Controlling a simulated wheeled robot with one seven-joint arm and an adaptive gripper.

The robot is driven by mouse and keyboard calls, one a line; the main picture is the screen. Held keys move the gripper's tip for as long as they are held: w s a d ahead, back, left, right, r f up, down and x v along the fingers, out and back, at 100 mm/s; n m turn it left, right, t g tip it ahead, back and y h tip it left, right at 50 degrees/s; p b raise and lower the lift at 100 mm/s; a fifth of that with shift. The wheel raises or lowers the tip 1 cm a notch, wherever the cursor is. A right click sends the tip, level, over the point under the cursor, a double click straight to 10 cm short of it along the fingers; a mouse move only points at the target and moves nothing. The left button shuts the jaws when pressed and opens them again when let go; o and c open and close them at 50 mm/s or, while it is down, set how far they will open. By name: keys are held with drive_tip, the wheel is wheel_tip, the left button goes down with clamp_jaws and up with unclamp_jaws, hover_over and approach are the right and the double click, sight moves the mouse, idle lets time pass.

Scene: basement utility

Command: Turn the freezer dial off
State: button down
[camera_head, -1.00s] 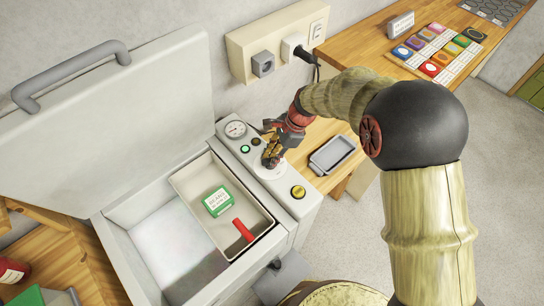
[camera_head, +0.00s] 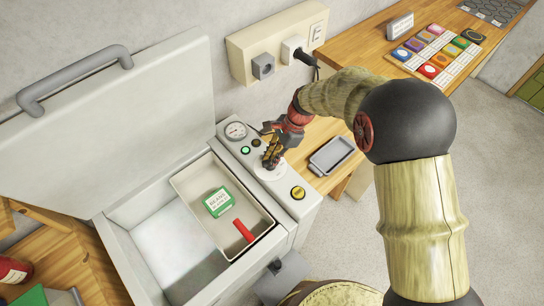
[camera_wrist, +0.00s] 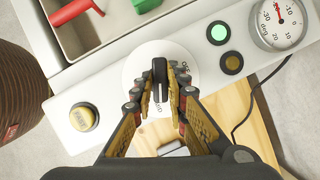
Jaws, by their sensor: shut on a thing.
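The freezer dial has a round white plate (camera_wrist: 133,70) with a black knob (camera_wrist: 159,70) standing up from it. It sits on the white control panel to the right of the open freezer chest. In the wrist view my gripper (camera_wrist: 160,88) has its fingers on both sides of the knob, closed on it. In the head view my gripper (camera_head: 270,160) comes down over the dial from the upper right and hides the knob; part of the plate (camera_head: 269,174) shows.
A gauge (camera_head: 236,131), a lit green lamp (camera_head: 245,150), a dark button (camera_wrist: 232,62) and a yellow button (camera_head: 298,192) share the panel. A basket (camera_head: 184,187) holds a green box (camera_head: 219,202) and a red-handled thing (camera_head: 243,230). A grey tray (camera_head: 331,155) lies on the wooden surface right.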

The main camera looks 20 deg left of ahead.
drive_tip(key=n+h+p, duration=0.1)
drive_tip(key=n+p, duration=0.1)
drive_tip(key=n, duration=0.1)
drive_tip(key=n+g+h+p, duration=0.1)
drive_tip(key=n+p, duration=0.1)
drive_tip(key=n, duration=0.1)
drive_tip(key=shift+w+a+r, duration=0.1)
drive_tip(key=shift+a+r, duration=0.05)
drive_tip(key=shift+a, duration=0.05)
drive_tip(key=n+h+p, duration=0.1)
drive_tip(key=n, duration=0.2)
drive_tip(key=n+h+p, duration=0.1)
drive_tip(key=n, duration=0.2)
drive_tip(key=shift+a+g+p, duration=0.2)
drive_tip(key=shift+g+p, duration=0.1)
drive_tip(key=shift+p, duration=0.05)
drive_tip(key=n+h, duration=0.1)
drive_tip(key=n, duration=0.2)
drive_tip(key=n+t+h+p, duration=0.1)
drive_tip(key=n, duration=0.1)
drive_tip(key=shift+a+n, duration=0.1)
drive_tip(key=shift+n, duration=0.3)
drive_tip(key=n+t+h+p, duration=0.1)
drive_tip(key=n, duration=0.3)
drive_tip(key=shift+a+n, duration=0.1)
drive_tip(key=shift+n, duration=0.3)
drive_tip(key=shift+h, duration=0.3)
drive_tip(key=c, duration=1.9)
unclamp_jaws()
drive_tip(key=shift+o, duration=0.7)
